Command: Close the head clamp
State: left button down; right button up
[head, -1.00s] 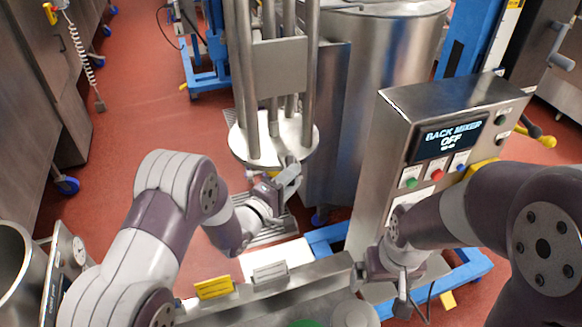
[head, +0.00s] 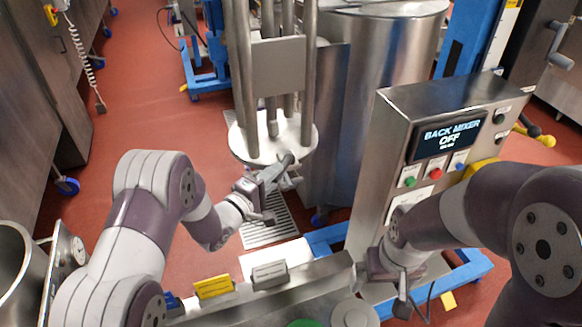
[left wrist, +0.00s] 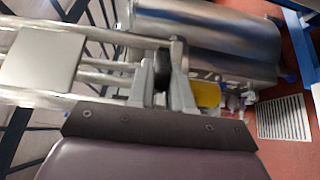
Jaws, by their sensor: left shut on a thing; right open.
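The bagger head shows as a round steel plate (head: 250,142) under vertical steel rods. A grey lever-like part at the plate's front edge looks like the head clamp (head: 286,160). My left gripper (head: 274,178) is at this part, shut on it. In the left wrist view the gripper fingers (left wrist: 163,82) stand on either side of a dark piece, which looks like the clamp handle (left wrist: 161,68). The view is blurred, and how far the clamp is closed cannot be told. My right gripper (head: 402,283) is open, low in front of the control box.
The control box (head: 445,150) reads "BACK MIXER OFF" and stands to the right. A steel cylinder (head: 385,90) is behind the plate. A steel ledge with a yellow label (head: 214,287) runs along the front. Red floor with a drain grate (head: 268,232) lies below.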

pick_arm(q)
jog(key=shift+w+a+b, duration=0.45)
jog(key=shift+w+a, duration=1.05)
jog(key=shift+w, duration=0.2)
jog(key=shift+w+a+r, duration=0.1)
jog(key=shift+w+a, duration=0.05)
jog(key=shift+w, duration=0.3)
jog(key=c, duration=0.9)
grip_release()
jog(key=shift+o, duration=0.2)
jog(key=p+v, duration=0.1)
jog(key=v, duration=0.4)
